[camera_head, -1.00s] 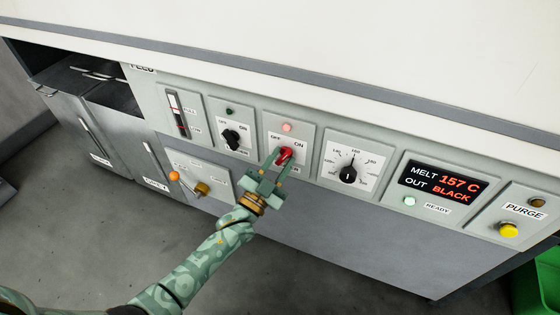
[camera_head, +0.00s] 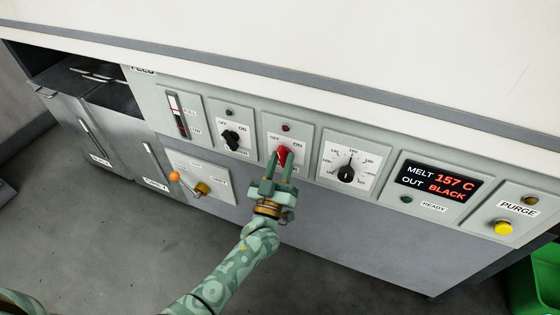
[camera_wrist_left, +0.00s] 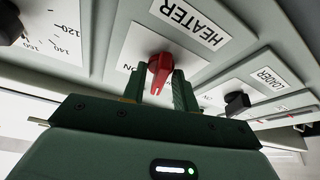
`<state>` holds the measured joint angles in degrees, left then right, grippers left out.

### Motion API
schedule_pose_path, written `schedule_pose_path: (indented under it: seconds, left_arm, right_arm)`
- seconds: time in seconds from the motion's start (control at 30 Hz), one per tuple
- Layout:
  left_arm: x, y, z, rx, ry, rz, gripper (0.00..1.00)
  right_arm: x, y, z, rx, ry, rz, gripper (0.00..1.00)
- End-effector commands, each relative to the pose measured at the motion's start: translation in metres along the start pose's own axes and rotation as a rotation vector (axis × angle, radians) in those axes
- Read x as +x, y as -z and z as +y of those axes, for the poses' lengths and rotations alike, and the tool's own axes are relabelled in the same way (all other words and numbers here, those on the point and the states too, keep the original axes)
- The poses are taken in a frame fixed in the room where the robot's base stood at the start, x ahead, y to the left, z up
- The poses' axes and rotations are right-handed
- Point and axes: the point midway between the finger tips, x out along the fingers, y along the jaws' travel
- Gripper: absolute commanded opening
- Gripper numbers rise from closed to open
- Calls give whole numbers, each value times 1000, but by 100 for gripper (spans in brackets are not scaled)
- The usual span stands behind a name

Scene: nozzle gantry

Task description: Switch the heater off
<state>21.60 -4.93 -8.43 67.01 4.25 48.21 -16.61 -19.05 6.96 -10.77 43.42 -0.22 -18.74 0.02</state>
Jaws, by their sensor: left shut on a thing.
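The red heater knob (camera_head: 284,156) sits on its panel between OFF and ON marks, below a small lamp (camera_head: 286,128) that is dark red and unlit. In the left wrist view the red knob (camera_wrist_left: 160,68) shows between my fingers, beside the HEATER label (camera_wrist_left: 190,16). My left gripper (camera_head: 282,160) is shut on the knob, one finger on each side. The knob's pointer now leans toward the OFF side in the head view. The display (camera_head: 440,182) reads MELT 157 C, OUT BLACK. The READY lamp (camera_head: 406,199) is dark. My right gripper is not in view.
A black loader switch (camera_head: 232,139) is left of the heater panel, and a temperature dial (camera_head: 346,173) is right of it. A yellow purge button (camera_head: 503,228) is at far right. An orange-knobbed lever (camera_head: 175,177) is at lower left.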

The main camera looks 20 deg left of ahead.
Motion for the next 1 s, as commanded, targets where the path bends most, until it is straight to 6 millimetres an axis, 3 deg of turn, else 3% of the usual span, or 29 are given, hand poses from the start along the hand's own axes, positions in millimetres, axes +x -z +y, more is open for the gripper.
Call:
schedule_pose_path:
  seconds: [0.27, 1.0]
  left_arm:
    - [0, 0, 1, -152, 64, -3, 6]
    - [-1, -1, 1, -233, 97, -3, 6]
  right_arm:
    - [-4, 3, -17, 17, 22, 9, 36]
    - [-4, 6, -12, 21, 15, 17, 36]
